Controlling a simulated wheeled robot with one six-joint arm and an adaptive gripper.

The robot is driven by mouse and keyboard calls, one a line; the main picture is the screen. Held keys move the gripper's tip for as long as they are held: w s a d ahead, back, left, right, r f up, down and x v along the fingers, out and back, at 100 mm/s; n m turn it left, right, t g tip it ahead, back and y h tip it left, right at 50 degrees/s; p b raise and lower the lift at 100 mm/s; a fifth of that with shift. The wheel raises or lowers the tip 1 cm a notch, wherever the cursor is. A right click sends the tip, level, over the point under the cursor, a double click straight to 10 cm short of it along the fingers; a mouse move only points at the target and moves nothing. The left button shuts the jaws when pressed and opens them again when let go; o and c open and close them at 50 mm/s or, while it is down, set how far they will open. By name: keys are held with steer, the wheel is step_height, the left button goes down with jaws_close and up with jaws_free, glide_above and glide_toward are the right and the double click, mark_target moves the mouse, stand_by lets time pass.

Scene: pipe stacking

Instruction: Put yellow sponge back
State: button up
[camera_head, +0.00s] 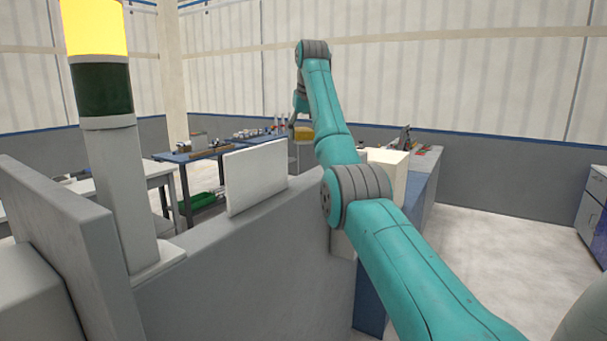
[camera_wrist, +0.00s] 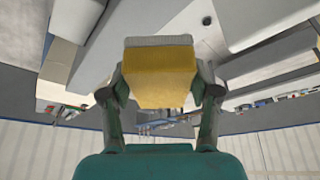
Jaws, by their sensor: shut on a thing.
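The yellow sponge (camera_wrist: 160,78) is a block with a grey layer along one side. In the wrist view it sits between the two fingers of my gripper (camera_wrist: 160,88), which is shut on it. It is held up in the air with no surface touching it that I can see. In the head view a small part of the yellow sponge (camera_head: 304,133) shows behind my teal arm. The gripper itself is mostly hidden there by the arm.
A grey wall (camera_head: 245,260) with an upright white panel (camera_head: 257,177) stands left of my arm. A signal tower (camera_head: 105,90) rises at left. A blue table (camera_head: 190,155) with small items is behind. A pale box (camera_head: 385,170) stands right of the arm. Floor at right is clear.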

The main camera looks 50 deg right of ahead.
mark_target(302, 181)
step_height(302, 181, down, 12)
steer(key=shift+f, duration=0.15)
stand_by(0.4)
steer(key=shift+f, duration=0.1)
steer(key=o, duration=0.7)
